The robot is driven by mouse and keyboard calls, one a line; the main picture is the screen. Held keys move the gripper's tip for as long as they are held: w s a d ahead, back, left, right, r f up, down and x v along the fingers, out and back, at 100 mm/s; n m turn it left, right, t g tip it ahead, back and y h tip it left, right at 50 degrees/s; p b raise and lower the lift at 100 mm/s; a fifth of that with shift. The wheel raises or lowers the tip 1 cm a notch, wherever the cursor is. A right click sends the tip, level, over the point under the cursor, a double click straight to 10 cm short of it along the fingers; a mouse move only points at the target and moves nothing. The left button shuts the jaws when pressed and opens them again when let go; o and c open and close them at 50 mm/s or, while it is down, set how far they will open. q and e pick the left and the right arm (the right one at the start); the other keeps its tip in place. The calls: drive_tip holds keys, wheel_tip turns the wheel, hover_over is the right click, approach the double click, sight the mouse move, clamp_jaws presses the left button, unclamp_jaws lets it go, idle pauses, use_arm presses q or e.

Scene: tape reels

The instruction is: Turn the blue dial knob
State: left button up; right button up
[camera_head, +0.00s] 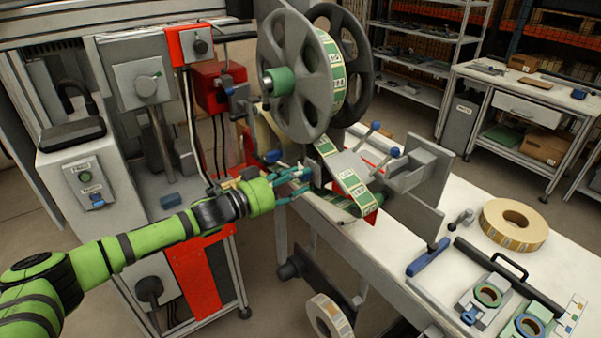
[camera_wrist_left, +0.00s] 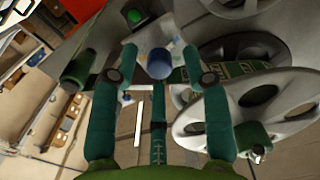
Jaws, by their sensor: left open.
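My left gripper (camera_head: 301,181) reaches in from the left in the head view, with its teal fingers spread beside the tape path below the big grey reel (camera_head: 298,75). A blue cylindrical knob (camera_wrist_left: 159,63) shows in the left wrist view, ahead of the palm and between the fingertips of the left gripper (camera_wrist_left: 160,78). I cannot tell whether any finger touches it. In the head view a small blue knob (camera_head: 273,156) shows just behind the fingers; I cannot tell for sure that it is the same one. My right gripper is in neither view.
The green-label tape (camera_head: 345,177) runs down from the reel, close to the fingers. A metal bracket (camera_head: 411,170) with blue-tipped levers stands to the right. A tape roll (camera_head: 514,224) lies on the white table (camera_head: 385,262). A control box (camera_head: 90,186) is at the left.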

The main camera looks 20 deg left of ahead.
use_arm(q)
drive_tip(key=shift+w+d, duration=0.5)
drive_tip(key=shift+w, duration=0.05)
clamp_jaws()
drive_tip(key=shift+m, duration=0.3)
drive_tip(key=shift+r+m, duration=0.15)
drive_tip(key=shift+m, duration=0.65)
drive_tip(key=m, duration=1)
drive_tip(key=shift+m, duration=0.4)
